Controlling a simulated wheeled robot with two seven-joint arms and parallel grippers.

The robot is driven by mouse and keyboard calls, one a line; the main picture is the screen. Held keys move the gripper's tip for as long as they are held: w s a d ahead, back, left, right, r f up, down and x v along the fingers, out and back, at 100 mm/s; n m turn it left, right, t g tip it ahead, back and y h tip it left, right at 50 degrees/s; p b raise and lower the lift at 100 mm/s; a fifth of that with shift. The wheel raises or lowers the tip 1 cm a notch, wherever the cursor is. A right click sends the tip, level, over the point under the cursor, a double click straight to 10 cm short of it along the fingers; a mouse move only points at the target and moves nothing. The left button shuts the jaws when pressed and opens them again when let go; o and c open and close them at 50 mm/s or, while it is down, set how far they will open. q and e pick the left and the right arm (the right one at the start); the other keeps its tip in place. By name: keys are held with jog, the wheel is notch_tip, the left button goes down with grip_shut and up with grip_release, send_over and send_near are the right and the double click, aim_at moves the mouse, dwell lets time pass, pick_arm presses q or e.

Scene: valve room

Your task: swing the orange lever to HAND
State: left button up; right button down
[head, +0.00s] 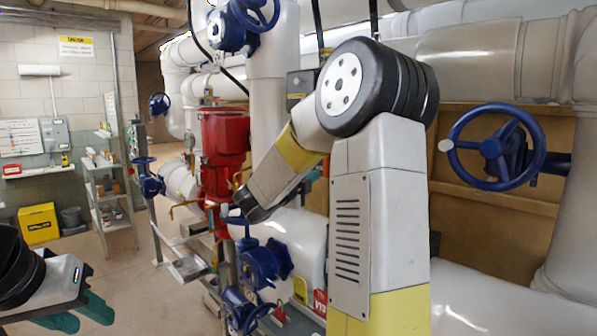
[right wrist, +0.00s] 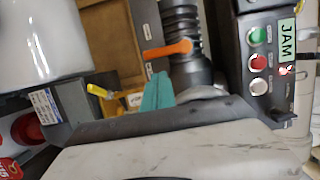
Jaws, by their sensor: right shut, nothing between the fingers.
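The orange lever (right wrist: 170,48) shows in the right wrist view, at the front of a dark ribbed cylindrical body (right wrist: 190,68). It points left, close to level in the picture. Small pale labels (right wrist: 147,32) stand to its left; I cannot read them. My right gripper (right wrist: 157,92) is shut and empty; its teal fingertips show just below the lever in the picture, with a gap between. In the head view my right arm hides that gripper, and I cannot make out the lever. My left gripper (head: 80,314) is at the lower left, its teal fingers apart and empty.
A control box (right wrist: 258,60) with green, red and white buttons stands right of the lever. A yellow handle (right wrist: 98,90) is at left. In the head view, a blue handwheel (head: 497,147), a red body (head: 222,140) and several blue valves (head: 262,263) surround my right arm.

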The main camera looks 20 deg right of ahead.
aim_at(329, 170)
jog(key=shift+s+d+f, duration=0.1)
dwell(0.3)
jog(key=x, duration=1)
